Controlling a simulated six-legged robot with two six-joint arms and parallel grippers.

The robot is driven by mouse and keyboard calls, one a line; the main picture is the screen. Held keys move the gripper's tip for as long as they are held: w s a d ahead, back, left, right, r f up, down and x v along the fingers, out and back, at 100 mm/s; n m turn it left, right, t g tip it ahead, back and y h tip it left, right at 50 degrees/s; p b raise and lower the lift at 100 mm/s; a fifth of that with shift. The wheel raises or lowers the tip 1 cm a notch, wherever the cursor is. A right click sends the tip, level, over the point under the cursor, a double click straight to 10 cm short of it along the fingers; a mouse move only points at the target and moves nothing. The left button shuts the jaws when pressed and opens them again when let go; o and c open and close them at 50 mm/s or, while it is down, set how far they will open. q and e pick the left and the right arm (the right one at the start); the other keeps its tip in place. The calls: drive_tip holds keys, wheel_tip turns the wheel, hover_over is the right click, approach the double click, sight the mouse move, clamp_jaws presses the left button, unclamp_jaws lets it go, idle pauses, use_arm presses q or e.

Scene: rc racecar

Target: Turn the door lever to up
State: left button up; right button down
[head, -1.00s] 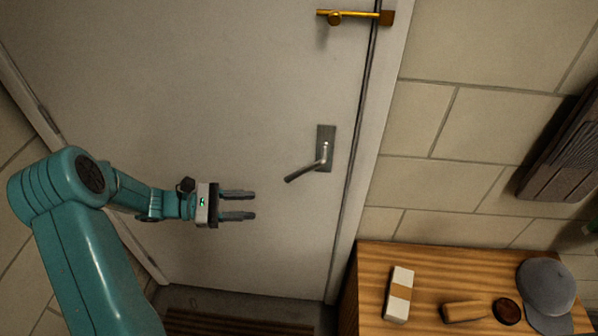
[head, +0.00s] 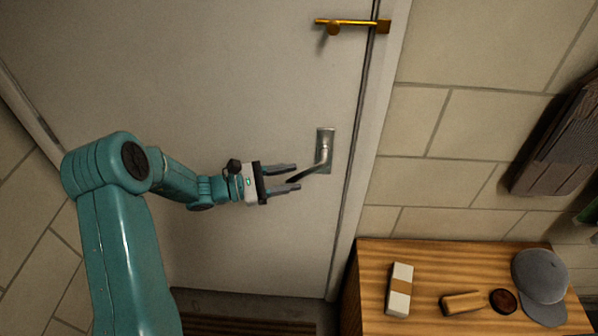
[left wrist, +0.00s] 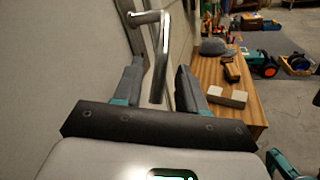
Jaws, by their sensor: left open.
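The metal door lever (head: 322,160) sits on a grey plate on the white door (head: 230,100). It slants down to the left from its pivot. My left gripper (head: 297,177) is open at the lever's free end, and its fingers overlap that end in the head view. In the left wrist view the lever (left wrist: 160,60) shows between the two open fingers (left wrist: 158,82). I cannot tell whether either finger touches it. My right gripper is not clearly in view.
A brass latch (head: 350,23) is higher on the door edge. A wooden cabinet (head: 435,260) at lower right holds a white block (head: 400,290), a brush (head: 462,302), a round tin (head: 503,301) and a grey cap (head: 540,285). The tiled wall is right of the door.

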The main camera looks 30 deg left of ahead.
sight(296, 178)
use_arm(q)
drive_tip(key=shift+x, duration=1.15)
drive_tip(key=shift+w+d, duration=0.3)
drive_tip(key=shift+s, duration=0.15)
drive_tip(key=shift+c, duration=1)
clamp_jaws()
